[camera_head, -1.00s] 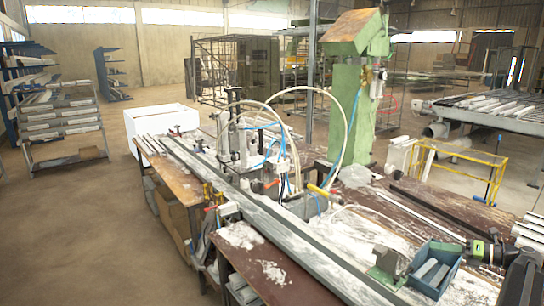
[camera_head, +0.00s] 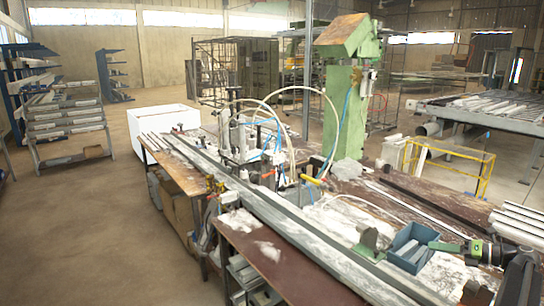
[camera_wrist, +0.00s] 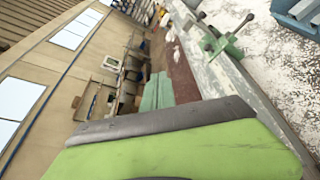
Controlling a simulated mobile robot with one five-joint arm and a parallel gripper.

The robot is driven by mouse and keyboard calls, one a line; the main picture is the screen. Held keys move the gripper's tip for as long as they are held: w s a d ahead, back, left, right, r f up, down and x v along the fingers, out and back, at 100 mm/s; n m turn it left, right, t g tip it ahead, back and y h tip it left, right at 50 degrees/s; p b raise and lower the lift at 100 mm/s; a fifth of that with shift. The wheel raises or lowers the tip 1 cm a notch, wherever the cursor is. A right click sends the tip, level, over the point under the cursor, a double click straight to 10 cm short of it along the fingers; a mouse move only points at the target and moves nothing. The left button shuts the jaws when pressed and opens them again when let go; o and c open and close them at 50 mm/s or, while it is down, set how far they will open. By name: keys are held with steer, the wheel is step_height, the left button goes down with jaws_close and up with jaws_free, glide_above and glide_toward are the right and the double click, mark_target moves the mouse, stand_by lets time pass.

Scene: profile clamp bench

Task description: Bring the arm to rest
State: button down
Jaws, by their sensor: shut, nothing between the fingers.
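My gripper (camera_head: 440,246) shows at the lower right of the head view, at the end of my dark arm. Its green fingers are closed together and hold nothing. They point left, at the right side of the blue bin in the picture; I cannot tell how far above or beside it they are. In the wrist view the green and dark fingers (camera_wrist: 180,150) fill the bottom, tilted in the picture, with nothing between them.
The blue bin (camera_head: 397,258) holds several grey bars. A small green clamp (camera_head: 368,243) stands left of it on the bench, beside the long metal profile rail (camera_head: 290,238). A tall green machine column (camera_head: 343,110) stands behind. Open floor (camera_head: 80,235) lies at left.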

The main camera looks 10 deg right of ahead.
steer(key=w+a+f+n+g+y+b, duration=0.1)
steer(key=w+a+f+n+g+b, duration=0.2)
steer(key=a, duration=0.9)
steer(key=w+a+f+n+g+b, duration=0.1)
steer(key=w+a+f+g, duration=0.2)
steer(key=a, duration=0.8)
steer(key=w+a+f+n+g+y+b, duration=0.15)
steer(key=w+a+f, duration=0.3)
steer(key=a, duration=0.75)
steer(key=s+a+f+n+g+h+b, duration=0.1)
steer(key=s+a+f+n+h, duration=0.1)
steer(key=s+a+f+n, duration=0.4)
steer(key=s+a+f+n+g+h+b, duration=0.1)
steer(key=a+f+n+g+h+b, duration=0.15)
steer(key=a, duration=0.55)
steer(key=s+a+f+n+g+h+b, duration=0.1)
steer(key=s+a+f+n+h, duration=0.1)
steer(key=s+a+f+n, duration=0.4)
steer(key=s+d+f+n+h, duration=0.1)
steer(key=d+n+h, duration=0.2)
steer(key=n, duration=0.5)
steer(key=s+d+f+n+t+h, duration=0.1)
steer(key=s+d+f+n+h, duration=0.1)
steer(key=n, duration=0.6)
steer(key=shift+s+d+f+n+h, duration=0.2)
steer(key=shift+d+n+h, duration=0.2)
steer(key=shift+d+h, duration=0.5)
